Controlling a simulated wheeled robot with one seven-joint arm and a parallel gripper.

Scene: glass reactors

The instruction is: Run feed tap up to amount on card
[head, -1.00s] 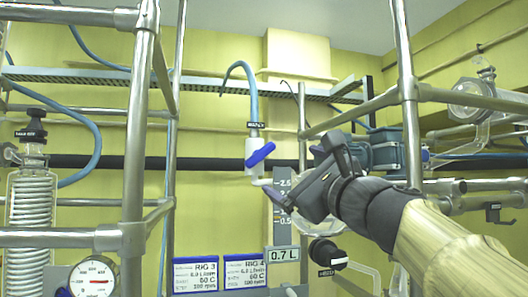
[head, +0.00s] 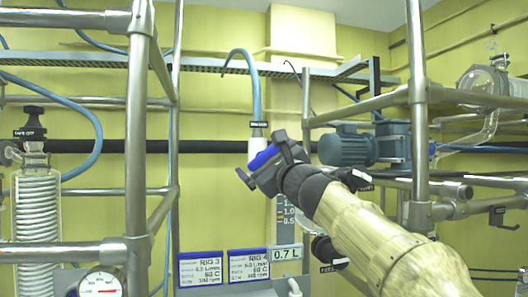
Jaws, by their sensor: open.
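The feed tap has a white body (head: 258,146) below a blue hose (head: 255,90), with a small label whose text is too small to read. Its blue lever (head: 263,157) is partly covered by my gripper (head: 260,163). My gripper is open at the lever, one dark finger above right and one below left of it; contact cannot be told. A card reading 0.7 L (head: 286,254) is below the tap. A grey scale with markings (head: 287,214) shows behind my gripper, its upper part hidden. The tap's outlet and any liquid level are hidden.
Steel frame posts stand left (head: 136,150) and right (head: 418,120) of the tap. Cards for RIG 3 (head: 201,269) and RIG 4 (head: 248,266) are beside the amount card. A coiled glass condenser (head: 37,215) and gauge (head: 99,285) are at left, a blue motor (head: 347,146) at right.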

